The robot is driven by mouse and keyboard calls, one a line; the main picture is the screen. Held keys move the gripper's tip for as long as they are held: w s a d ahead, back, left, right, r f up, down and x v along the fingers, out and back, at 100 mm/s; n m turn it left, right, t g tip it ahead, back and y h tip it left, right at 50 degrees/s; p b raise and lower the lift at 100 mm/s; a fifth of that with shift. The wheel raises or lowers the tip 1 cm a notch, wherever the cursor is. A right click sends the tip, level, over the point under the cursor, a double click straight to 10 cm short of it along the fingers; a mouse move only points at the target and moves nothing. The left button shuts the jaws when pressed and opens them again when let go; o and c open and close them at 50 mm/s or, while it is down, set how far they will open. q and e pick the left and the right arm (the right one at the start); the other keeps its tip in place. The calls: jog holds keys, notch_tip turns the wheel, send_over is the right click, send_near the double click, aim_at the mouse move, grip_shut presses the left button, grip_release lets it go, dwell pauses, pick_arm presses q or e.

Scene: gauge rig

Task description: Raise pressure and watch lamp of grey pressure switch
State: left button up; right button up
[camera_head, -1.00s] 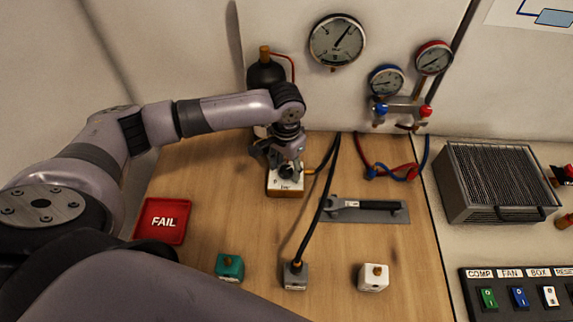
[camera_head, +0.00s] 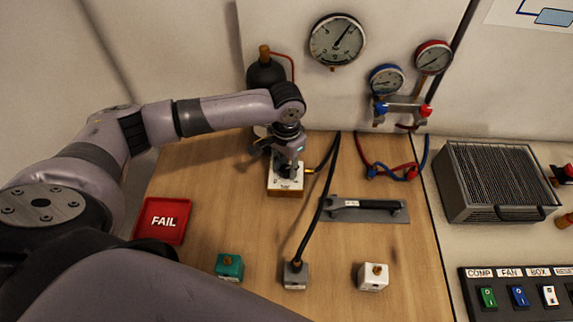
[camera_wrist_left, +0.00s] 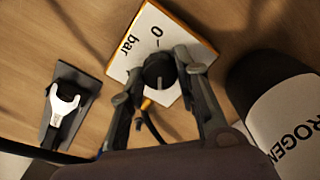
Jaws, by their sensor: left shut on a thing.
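The grey pressure switch (camera_head: 295,275) stands on the wooden bench at the front middle, with a black hose joined to its brass top. I cannot make out its lamp. My left gripper (camera_head: 286,169) is at the white-topped regulator box (camera_head: 284,185) at the back of the bench. In the left wrist view my left gripper (camera_wrist_left: 162,80) is shut on the black knob (camera_wrist_left: 159,70) of the box, which is marked "0" and "bar". The large round gauge (camera_head: 337,40) on the wall has its needle pointing up and right. My right gripper is not in view.
A green switch (camera_head: 229,267) and a white switch (camera_head: 373,277) flank the grey one. A red FAIL tray (camera_head: 163,221) lies at left. A tool on a grey plate (camera_head: 364,210) lies behind. A dark nitrogen bottle (camera_head: 266,73) stands behind the box.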

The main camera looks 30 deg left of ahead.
pick_arm(q)
jog(key=shift+r, duration=0.1)
jog(key=shift+r+m+p, duration=0.1)
jog(key=shift+m+p, duration=0.3)
jog(key=shift+p, duration=0.25)
jog(key=shift+m+p, duration=1.05)
jog(key=shift+m, duration=0.05)
jog(key=shift+m+p, duration=0.85)
jog(key=shift+m, duration=0.25)
jog(key=shift+m+p, duration=0.55)
jog(key=shift+m, duration=0.65)
jog(key=o, duration=1.2)
jog(key=shift+c, duration=0.2)
